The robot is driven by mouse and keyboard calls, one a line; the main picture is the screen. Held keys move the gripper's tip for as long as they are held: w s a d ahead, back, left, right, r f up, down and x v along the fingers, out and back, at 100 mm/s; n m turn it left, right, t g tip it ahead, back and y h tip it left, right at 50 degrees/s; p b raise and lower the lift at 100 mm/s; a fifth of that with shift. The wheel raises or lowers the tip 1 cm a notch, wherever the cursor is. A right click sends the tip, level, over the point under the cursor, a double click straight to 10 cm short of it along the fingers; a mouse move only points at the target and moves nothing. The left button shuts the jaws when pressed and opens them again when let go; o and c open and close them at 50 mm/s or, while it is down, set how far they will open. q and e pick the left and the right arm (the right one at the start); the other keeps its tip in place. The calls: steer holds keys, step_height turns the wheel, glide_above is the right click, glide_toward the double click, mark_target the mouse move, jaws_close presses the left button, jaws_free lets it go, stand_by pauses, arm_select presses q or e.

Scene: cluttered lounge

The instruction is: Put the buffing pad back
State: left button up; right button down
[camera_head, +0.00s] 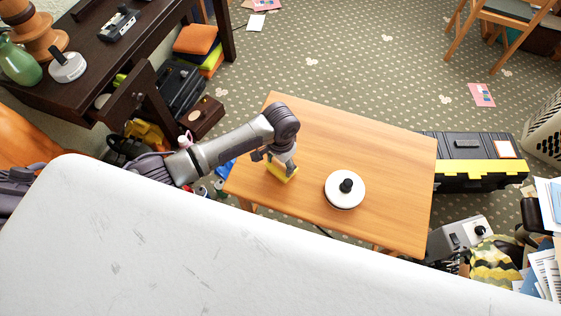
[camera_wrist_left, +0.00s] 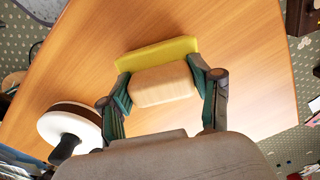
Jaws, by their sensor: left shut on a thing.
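The buffing pad, as I take it, is a yellow slab with a tan wooden block on its back; it shows in the head view (camera_head: 279,174) and in the left wrist view (camera_wrist_left: 155,53). My left gripper (camera_head: 284,167) is shut on the tan block; its green-padded fingers grip both sides in the left wrist view (camera_wrist_left: 163,86). The pad is at the left part of the wooden table (camera_head: 390,155); I cannot tell whether it touches the top. My right gripper is not in view.
A round white disc with a black knob (camera_head: 344,191) sits on the table right of the pad. A black and yellow toolbox (camera_head: 465,174) stands beyond the table's right edge. A dark desk (camera_head: 90,62) is at upper left. The table's far right is clear.

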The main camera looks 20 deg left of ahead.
arm_select(q)
steer(key=shift+f, duration=0.1)
steer(key=o, duration=1)
step_height(320, 180, up, 12)
steer(key=p, duration=0.1)
stand_by(0.4)
